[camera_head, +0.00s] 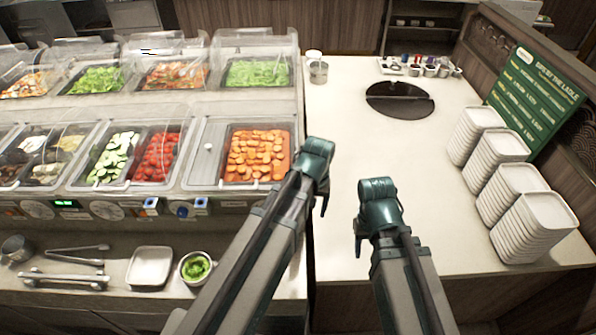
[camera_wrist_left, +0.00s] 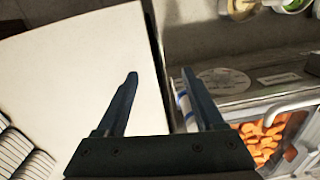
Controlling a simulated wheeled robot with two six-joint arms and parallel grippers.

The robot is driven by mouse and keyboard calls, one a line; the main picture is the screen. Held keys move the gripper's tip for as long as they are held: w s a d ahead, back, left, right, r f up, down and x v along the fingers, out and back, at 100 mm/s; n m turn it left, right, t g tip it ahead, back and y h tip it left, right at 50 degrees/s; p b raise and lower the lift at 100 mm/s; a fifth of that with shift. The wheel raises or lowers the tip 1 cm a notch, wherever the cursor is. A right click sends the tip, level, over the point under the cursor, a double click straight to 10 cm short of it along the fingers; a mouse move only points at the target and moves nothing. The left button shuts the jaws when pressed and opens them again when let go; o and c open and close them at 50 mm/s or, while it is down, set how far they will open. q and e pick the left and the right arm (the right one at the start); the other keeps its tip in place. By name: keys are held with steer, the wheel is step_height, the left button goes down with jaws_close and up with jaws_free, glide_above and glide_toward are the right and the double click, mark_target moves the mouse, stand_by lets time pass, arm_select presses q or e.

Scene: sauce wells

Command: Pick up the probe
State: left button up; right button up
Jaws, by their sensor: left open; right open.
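I cannot make out the probe for certain. A small blue and white thing (camera_wrist_left: 183,104) at the edge of the food bar shows beside one finger in the left wrist view; I cannot tell what it is. My left gripper (camera_head: 322,192) is over the gap between the food bar and the white counter. In the left wrist view its two fingers (camera_wrist_left: 160,75) are apart with nothing held between them. My right gripper (camera_head: 360,235) is over the near left part of the white counter, open, its fingers partly hidden by the wrist.
The food bar's carrot pan (camera_head: 258,155) is left of my left gripper. On the lower ledge are tongs (camera_head: 62,280), a white dish (camera_head: 150,267) and a green-filled cup (camera_head: 196,268). Stacked white plates (camera_head: 530,230) stand at right. The white counter's middle (camera_head: 400,150) is clear.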

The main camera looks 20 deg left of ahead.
arm_select(q)
steer(key=w+a+r+n+p, duration=0.2)
steer(key=w+a+r+p, duration=0.1)
steer(key=r+p, duration=0.3)
steer(key=w+a+r+n+p, duration=0.25)
steer(key=r+p, duration=0.25)
steer(key=r, duration=0.3)
arm_select(e)
step_height(320, 180, up, 14)
arm_select(q)
steer(key=shift+m+h, duration=0.25)
steer(key=shift+h, duration=0.05)
step_height(320, 180, down, 9)
steer(key=b, duration=0.9)
steer(key=shift+d+f, duration=0.1)
arm_select(e)
step_height(320, 180, down, 9)
arm_select(q)
steer(key=shift+f, duration=0.1)
arm_select(e)
steer(key=shift+f, duration=0.2)
arm_select(q)
step_height(320, 180, down, 5)
steer(key=b, duration=0.5)
arm_select(e)
step_height(320, 180, down, 5)
steer(key=shift+r, duration=0.1)
arm_select(q)
jaws_close()
